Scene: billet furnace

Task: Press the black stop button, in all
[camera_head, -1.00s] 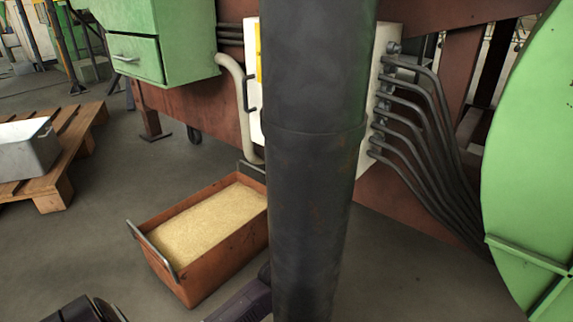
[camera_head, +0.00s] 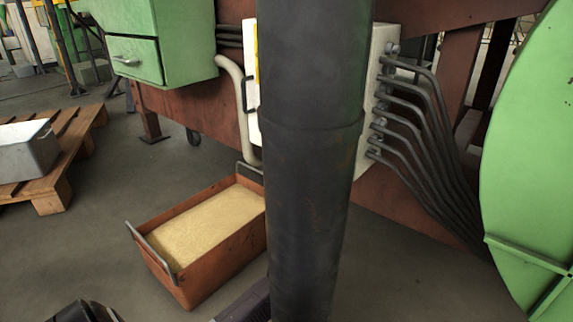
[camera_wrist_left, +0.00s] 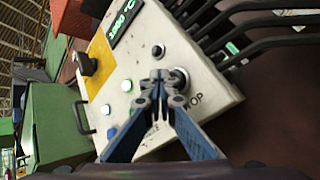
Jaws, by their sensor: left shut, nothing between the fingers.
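A dark round button (camera_wrist_left: 181,74) in a pale ring sits at the panel's right, near partly covered lettering that ends in "OP". Another black button (camera_wrist_left: 158,50) is further up. My left gripper (camera_wrist_left: 164,77) is shut and empty, its tips in front of the panel beside the ringed button and partly covering it. I cannot tell whether they touch. In the head view the panel (camera_head: 376,95) is mostly hidden behind a dark column. My right gripper is not in view.
A dark vertical column (camera_head: 308,150) blocks the middle of the head view. A rusty bin of sand (camera_head: 215,270) stands on the floor. Pipes (camera_head: 425,125) leave the panel's right side. A green round housing (camera_head: 530,150) stands at the right.

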